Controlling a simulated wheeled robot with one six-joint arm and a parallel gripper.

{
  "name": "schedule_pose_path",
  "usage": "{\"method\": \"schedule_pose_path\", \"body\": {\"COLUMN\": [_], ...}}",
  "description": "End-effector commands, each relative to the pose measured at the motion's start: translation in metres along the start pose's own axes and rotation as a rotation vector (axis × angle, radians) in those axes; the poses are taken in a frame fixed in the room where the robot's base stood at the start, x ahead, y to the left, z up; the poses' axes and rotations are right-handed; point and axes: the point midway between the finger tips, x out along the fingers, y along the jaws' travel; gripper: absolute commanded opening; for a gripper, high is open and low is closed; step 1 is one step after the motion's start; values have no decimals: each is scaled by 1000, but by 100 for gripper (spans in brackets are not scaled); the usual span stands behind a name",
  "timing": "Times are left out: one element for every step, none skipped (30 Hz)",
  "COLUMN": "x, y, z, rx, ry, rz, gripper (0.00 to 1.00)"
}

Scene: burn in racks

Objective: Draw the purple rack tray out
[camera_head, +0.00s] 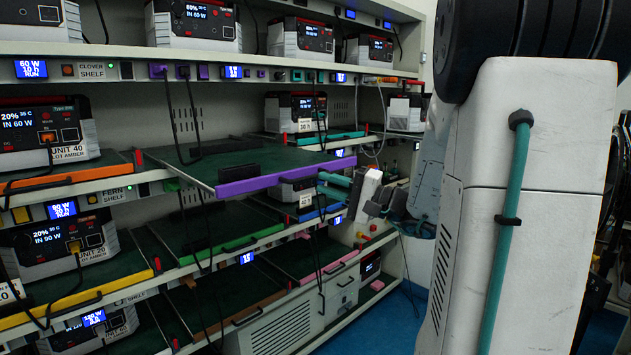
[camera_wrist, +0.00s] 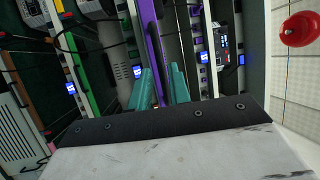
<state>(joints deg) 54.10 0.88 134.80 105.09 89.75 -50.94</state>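The purple rack tray (camera_head: 270,178) has a dark green top and a purple front edge. It sticks out past the shelf front at the middle level, with a low dark block on it and no power unit. My gripper (camera_head: 328,186) has teal fingers and is just in front of and below the right end of the purple edge. In the wrist view, the purple edge (camera_wrist: 153,40) runs down towards the gap between my fingers (camera_wrist: 160,86). The fingers stand apart and hold nothing that I can see. I cannot tell whether they touch the tray.
A green-edged tray (camera_head: 240,243) lies below, and an orange-edged tray (camera_head: 75,178) with a power unit (camera_head: 48,128) is at the left. Thin cables hang in front of the shelves. Blue floor (camera_head: 385,325) is clear at the lower right. A red round object (camera_wrist: 299,29) shows in the wrist view.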

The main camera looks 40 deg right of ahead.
Motion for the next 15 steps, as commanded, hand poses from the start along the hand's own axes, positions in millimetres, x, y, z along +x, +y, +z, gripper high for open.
{"method": "schedule_pose_path", "body": {"x": [-10,-15,-20,-23,-26,-29,-30,-32,-33,-33,-33,-33,-33,-33,-33], "y": [0,0,0,0,0,0,0,0,0,0,0,0,0,0,0], "z": [-1,-2,-2,-1,-1,-1,-1,-1,0,0,0,0,0,0,0], "rx": [0,0,0,0,0,0,0,1,1,1,1,1,1,1,1], "ry": [5,5,5,4,3,3,3,2,2,2,1,1,1,1,1], "rz": [1,1,1,1,1,1,1,1,1,1,1,1,1,1,1], "gripper": [19,19,19,19,19,19,19,19,19,19,19,19,19,19,19]}}
